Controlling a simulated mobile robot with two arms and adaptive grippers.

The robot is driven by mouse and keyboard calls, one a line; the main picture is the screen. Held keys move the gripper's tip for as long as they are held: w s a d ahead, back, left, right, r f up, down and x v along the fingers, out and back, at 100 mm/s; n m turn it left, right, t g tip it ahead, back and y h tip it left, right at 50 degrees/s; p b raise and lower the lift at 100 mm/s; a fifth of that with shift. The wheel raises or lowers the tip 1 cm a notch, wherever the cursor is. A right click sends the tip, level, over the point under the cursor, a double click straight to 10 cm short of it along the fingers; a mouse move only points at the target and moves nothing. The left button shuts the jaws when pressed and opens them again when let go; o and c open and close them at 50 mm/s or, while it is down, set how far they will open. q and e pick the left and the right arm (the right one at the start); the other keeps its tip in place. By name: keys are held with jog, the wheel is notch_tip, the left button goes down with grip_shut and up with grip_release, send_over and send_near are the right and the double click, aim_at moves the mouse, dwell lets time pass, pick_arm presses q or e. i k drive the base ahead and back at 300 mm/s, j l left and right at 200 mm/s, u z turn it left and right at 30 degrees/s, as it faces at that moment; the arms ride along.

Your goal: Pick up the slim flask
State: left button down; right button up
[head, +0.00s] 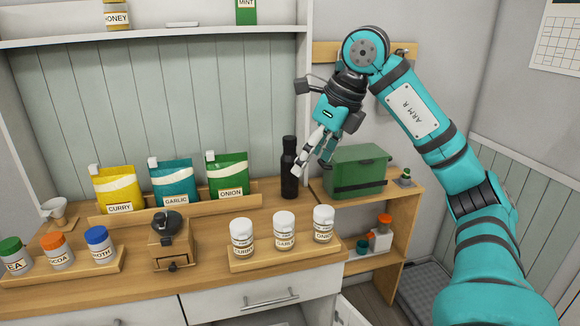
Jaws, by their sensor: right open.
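The slim flask is a tall, dark, narrow bottle (288,174) that stands upright at the right end of the wooden counter, beside the green box. My right gripper (311,168) is open and comes down from the upper right, its fingers just to the right of the bottle's neck and body. One pale fingertip lies close to the bottle's right side. I cannot tell whether it touches. Nothing shows between the fingers. My left gripper is not in view.
A green box (357,172) stands on the shelf unit right of the bottle. A tray (285,256) with white jars is in front. Yellow, teal and green pouches stand left, the green onion pouch (229,175) nearest. A coffee grinder (171,240) is at front left.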

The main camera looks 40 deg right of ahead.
aim_at(289, 182)
jog(key=i+l, duration=0.25)
jog(key=l, duration=0.15)
jog(key=i+l, duration=0.25)
jog(key=l, duration=0.15)
jog(key=i+l, duration=0.55)
jog(key=l, duration=0.25)
